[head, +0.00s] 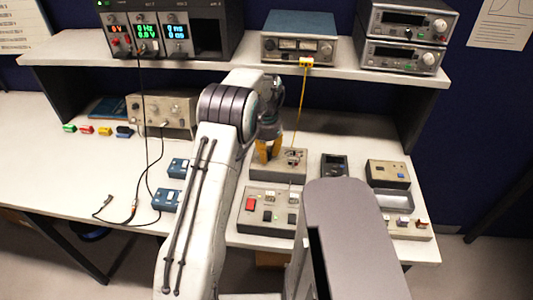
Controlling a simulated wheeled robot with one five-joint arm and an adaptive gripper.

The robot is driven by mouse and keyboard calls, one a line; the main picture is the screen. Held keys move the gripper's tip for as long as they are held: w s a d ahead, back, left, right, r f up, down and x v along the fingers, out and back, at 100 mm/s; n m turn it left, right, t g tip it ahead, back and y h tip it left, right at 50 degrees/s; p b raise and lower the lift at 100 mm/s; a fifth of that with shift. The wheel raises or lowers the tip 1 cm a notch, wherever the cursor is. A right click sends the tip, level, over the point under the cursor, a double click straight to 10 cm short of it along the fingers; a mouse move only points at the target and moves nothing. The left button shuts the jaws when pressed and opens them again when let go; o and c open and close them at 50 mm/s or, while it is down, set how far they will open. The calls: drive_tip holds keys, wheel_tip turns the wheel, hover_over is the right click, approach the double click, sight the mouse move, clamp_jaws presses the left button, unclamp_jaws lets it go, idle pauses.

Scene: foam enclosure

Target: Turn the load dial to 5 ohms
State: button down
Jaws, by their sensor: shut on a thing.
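My gripper (268,153) reaches down, with orange fingertips, onto the left part of a small grey-beige box (281,172) on the bench. Its fingers are shut on the load dial there, which they hide. The dial's scale and pointer are too small and covered to read. A yellow lead (299,108) runs from the instrument on the shelf down to the right part of this box.
A panel with a red switch (250,204) stands in front of the box. A dark handheld meter (334,166) and a beige box (388,174) stand to the right. Blue boxes (168,199) and dark cables lie left of my arm. The shelf (228,66) overhangs the bench's back.

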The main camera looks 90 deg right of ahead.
drive_tip(key=m, duration=0.5)
drive_tip(key=shift+a+f+m, duration=0.1)
drive_tip(key=shift+f+m, duration=0.05)
drive_tip(key=shift+m, duration=0.15)
drive_tip(key=m, duration=0.4)
drive_tip(key=shift+m, duration=0.3)
drive_tip(key=c, duration=1)
unclamp_jaws()
drive_tip(key=shift+o, duration=0.2)
wheel_tip(320, 180, up, 12)
idle(0.6)
